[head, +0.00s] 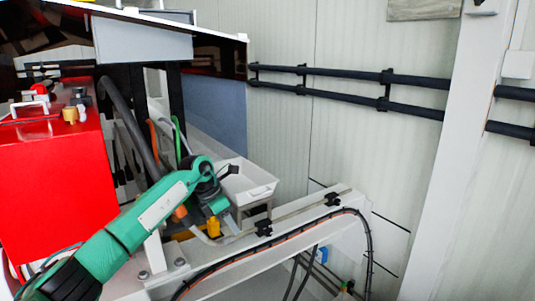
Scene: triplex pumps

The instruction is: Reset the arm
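My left arm (135,225), green and black, reaches in from the lower left toward the middle of the view. My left gripper (229,215) is at its far end, pointing down, above the white frame beam and in front of the white tray. Its fingers are small and partly hidden, so I cannot tell whether they are open or shut. I see nothing clearly held in it. My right arm and gripper are not in view.
A red machine block (55,180) stands at the left. A white tray (262,189) sits behind the gripper. A white beam (320,217) with black cables runs below. Black pipes (345,74) line the wall, and a white post (450,160) stands at the right.

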